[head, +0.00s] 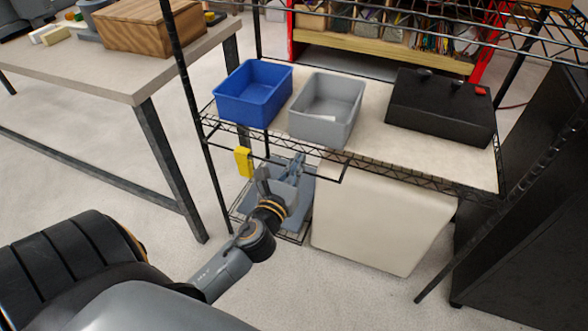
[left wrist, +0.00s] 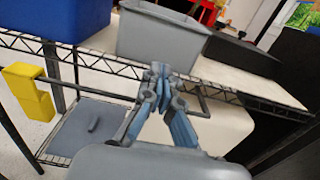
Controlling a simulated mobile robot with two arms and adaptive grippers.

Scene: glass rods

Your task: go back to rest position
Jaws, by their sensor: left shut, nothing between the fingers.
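My left gripper (head: 297,160) reaches in from the left, in front of the wire shelf's lower part. Its fingers are together and hold nothing. It also shows in the left wrist view (left wrist: 160,70), where its tips overlap the front of the grey bin (left wrist: 165,38). In the head view the grey bin (head: 326,108) stands above and behind the gripper on the shelf, apart from it as far as I can tell. My right gripper does not show in either view. I make out no glass rod for certain.
A blue bin (head: 253,93) and a black box (head: 440,105) flank the grey bin. A yellow block (head: 243,162) is beside the shelf rail. A cream panel (head: 380,225) stands below the shelf. The table (head: 100,75) is at left; open floor lies in front.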

